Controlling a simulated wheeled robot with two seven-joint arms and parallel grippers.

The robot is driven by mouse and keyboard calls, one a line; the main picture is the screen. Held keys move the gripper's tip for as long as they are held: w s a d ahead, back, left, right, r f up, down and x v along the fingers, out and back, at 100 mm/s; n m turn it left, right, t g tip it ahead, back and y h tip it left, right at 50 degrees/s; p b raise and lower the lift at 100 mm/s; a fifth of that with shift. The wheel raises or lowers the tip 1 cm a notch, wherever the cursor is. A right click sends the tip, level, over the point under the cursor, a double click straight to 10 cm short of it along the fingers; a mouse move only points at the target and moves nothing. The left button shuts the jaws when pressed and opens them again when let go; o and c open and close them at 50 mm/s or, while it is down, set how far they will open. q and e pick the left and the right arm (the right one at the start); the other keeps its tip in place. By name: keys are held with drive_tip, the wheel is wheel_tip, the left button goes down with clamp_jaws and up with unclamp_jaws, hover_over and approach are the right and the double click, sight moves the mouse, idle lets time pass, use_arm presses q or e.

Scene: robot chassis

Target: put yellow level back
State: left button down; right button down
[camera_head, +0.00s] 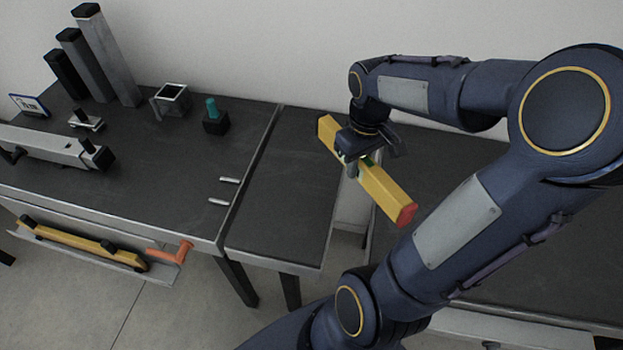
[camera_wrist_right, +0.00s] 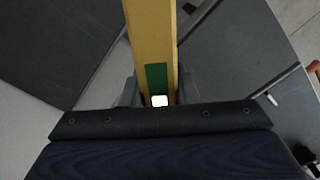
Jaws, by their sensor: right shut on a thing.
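The yellow level (camera_head: 384,190) is a long yellow bar with a red end cap. My right gripper (camera_head: 357,160) is shut on it near its middle and holds it in the air, over the gap to the right of the small dark table section. In the right wrist view the level (camera_wrist_right: 151,35) runs up from between the fingers of the gripper (camera_wrist_right: 155,98), with a green vial window and a bright white spot at the grip. My left gripper is not in view.
A dark workbench (camera_head: 150,185) on the left carries dark posts (camera_head: 110,55), a square metal holder (camera_head: 172,98) and a black block with a teal top (camera_head: 214,118). A front shelf (camera_head: 160,272) holds a yellow tool (camera_head: 80,243) and an orange-handled tool (camera_head: 172,252). The small table section (camera_head: 280,190) is bare.

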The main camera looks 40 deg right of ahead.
drive_tip(key=w+a+f, duration=0.2)
drive_tip(key=w+f, duration=0.2)
drive_tip(key=w, duration=0.5)
hover_over(312, 178)
drive_tip(key=f+p, duration=0.1)
drive_tip(key=f, duration=0.4)
drive_tip(key=shift+s+f, duration=0.15)
drive_tip(key=shift+s, duration=0.05)
drive_tip(key=shift+w+f, duration=0.2)
drive_tip(key=shift+f, duration=1.6)
drive_tip(key=shift+f+b, duration=0.2)
drive_tip(key=shift+b, duration=0.1)
drive_tip(key=c, duration=1.1)
unclamp_jaws()
